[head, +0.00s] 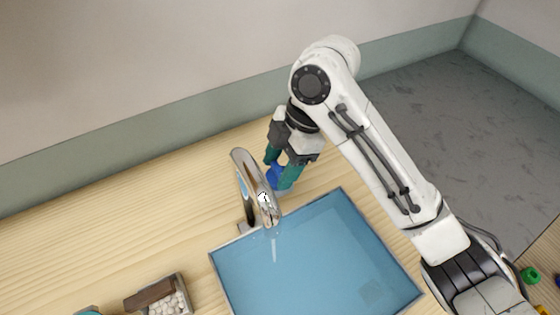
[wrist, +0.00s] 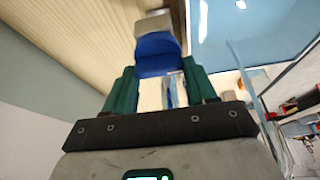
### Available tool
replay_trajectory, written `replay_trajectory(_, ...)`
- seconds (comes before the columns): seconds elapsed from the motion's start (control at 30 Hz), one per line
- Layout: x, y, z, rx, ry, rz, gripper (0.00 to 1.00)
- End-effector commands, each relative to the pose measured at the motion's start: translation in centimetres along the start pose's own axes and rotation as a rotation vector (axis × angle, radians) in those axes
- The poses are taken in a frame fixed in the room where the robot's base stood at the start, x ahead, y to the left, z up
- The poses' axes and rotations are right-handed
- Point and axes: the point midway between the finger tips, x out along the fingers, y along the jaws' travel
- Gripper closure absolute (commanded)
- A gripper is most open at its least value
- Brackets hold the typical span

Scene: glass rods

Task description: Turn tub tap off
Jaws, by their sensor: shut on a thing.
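The silver tap (head: 242,185) stands at the back left edge of the blue tub (head: 213,262), its spout curving over the tub. A thin pale streak below the spout looks like water. The blue tap handle (head: 274,178) is between the green fingers of my gripper (head: 277,174), which is shut on it. In the wrist view the handle (wrist: 158,55) sits between the fingertips of my gripper (wrist: 158,66), with a grey part beyond it. The fingers partly hide the handle in the head view.
A small box of white pebbles (head: 184,301) with a brown block stands on the wooden counter (head: 120,225) at lower left. A wall runs behind the counter. Small coloured things, one a green ring (head: 530,275), lie at far right. The counter left of the tap is clear.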

Motion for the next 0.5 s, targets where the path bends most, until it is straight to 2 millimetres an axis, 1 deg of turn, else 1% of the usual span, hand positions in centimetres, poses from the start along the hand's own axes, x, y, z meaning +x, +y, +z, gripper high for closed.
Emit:
replay_trajectory(0.27,-0.23,-0.11,-0.19,0.166,0.003,0.067,0.74)
replay_trajectory(0.5,-0.27,-0.18,-0.27,0.374,0.003,0.153,0.74)
